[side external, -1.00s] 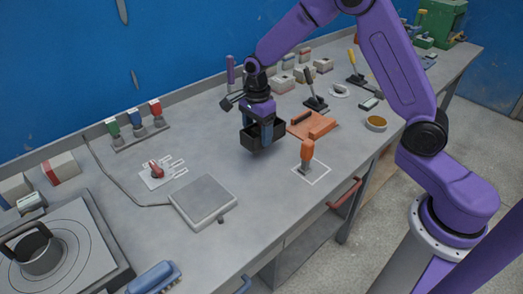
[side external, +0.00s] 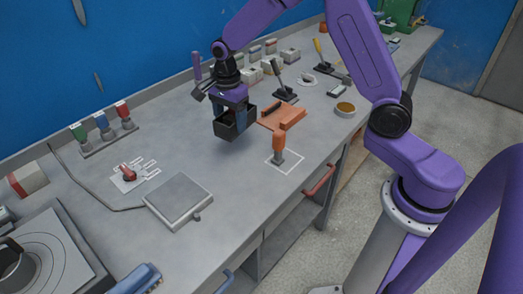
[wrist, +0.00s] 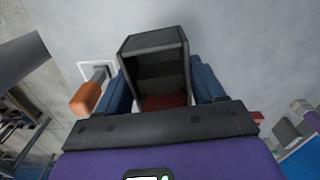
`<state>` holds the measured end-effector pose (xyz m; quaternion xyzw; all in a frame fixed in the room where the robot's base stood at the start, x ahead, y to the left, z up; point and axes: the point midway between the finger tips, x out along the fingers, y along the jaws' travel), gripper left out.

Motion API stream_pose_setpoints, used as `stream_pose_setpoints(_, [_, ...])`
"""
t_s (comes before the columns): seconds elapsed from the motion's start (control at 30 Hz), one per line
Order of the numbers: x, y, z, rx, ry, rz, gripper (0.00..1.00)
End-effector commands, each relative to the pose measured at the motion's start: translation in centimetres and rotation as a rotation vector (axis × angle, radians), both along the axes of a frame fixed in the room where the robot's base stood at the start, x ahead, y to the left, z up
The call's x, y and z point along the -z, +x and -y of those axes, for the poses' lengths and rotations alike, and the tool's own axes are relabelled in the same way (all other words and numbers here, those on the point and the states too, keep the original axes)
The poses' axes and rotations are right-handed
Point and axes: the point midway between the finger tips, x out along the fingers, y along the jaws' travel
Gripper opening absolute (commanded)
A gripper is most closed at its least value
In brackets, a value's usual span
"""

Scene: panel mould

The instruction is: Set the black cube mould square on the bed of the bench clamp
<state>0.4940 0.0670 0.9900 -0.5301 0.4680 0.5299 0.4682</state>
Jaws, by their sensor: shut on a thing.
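The black cube mould (side external: 232,126) is an open-topped dark box held between the blue fingers of my gripper (side external: 233,108). In the wrist view the mould (wrist: 155,43) sits between both fingers, with its open side toward the camera and a reddish patch inside. It appears just above the grey bench; the exact gap is hard to tell. An orange block with a flat bed and a dark bar (side external: 283,115), which looks like the bench clamp, lies just right of the mould, apart from it. I cannot tell the clamp in the wrist view.
An orange-handled tool (side external: 279,142) stands in a white outline in front of the clamp. A black-lever device (side external: 284,91) stands behind it. A grey plate (side external: 178,199) lies front left, a small bowl (side external: 345,109) to the right.

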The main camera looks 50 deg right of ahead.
Motion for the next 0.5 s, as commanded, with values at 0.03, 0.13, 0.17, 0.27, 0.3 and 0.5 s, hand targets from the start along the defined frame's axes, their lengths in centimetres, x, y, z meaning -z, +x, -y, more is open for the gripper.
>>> stream_pose_setpoints(0.03, [-0.5,-0.3,0.4,-0.054,0.0,0.003,0.32])
stream_pose_setpoints(0.13, [-1.4,-1.1,1.1,-0.194,0.0,0.004,0.32])
stream_pose_setpoints(0.17, [-1.7,-1.3,1.3,-0.239,0.0,0.004,0.32])
stream_pose_setpoints(0.27, [-2.6,-2.2,2.0,-0.389,0.0,0.004,0.32])
stream_pose_setpoints(0.3, [-2.9,-2.6,2.3,-0.449,0.0,0.003,0.32])
stream_pose_setpoints(0.5, [-4.4,-4.5,3.8,-0.747,-0.001,0.004,0.32])
